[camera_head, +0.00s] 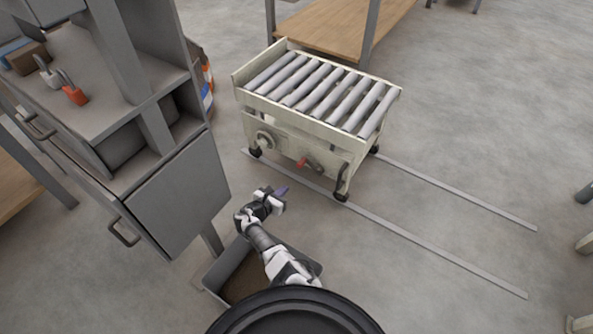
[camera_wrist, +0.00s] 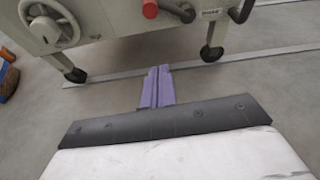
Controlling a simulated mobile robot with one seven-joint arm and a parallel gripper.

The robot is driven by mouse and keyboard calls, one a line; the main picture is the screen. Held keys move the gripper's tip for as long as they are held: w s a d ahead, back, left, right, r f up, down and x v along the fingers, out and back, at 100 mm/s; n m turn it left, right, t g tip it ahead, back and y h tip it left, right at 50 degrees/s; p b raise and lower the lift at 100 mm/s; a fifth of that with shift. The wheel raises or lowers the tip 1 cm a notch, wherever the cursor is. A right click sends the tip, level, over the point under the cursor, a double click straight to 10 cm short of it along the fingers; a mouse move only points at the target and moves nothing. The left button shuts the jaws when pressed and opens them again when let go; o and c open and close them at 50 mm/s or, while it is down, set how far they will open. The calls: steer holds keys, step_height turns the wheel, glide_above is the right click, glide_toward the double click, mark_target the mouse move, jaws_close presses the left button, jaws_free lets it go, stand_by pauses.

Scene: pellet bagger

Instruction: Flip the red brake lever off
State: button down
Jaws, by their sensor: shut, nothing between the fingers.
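The red brake lever (camera_head: 302,162) is on the lower front side of a cream roller cart (camera_head: 300,128). In the wrist view its red knob (camera_wrist: 150,9) is at the top edge, with a grey shaft running right from it; the upper part of the lever area is cut off. My gripper (camera_head: 283,191) has purple fingers (camera_wrist: 158,86), shut together and empty. It is in front of the cart, apart from the lever and below it in the picture.
A handwheel (camera_head: 265,139) is left of the lever on the cart. The cart stands on wheels by floor rails (camera_head: 420,238). A grey cabinet (camera_head: 180,195) is at left, and an open bin (camera_head: 226,262) is beside my arm.

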steer(key=shift+f, duration=0.1)
stand_by(0.3)
steer(key=b+x, duration=0.7)
steer(key=x, duration=0.3)
step_height(320, 180, up, 4)
steer(key=shift+w+a+r+p, duration=0.1)
steer(key=shift+a+p, duration=0.05)
steer(key=shift+p, duration=1.05)
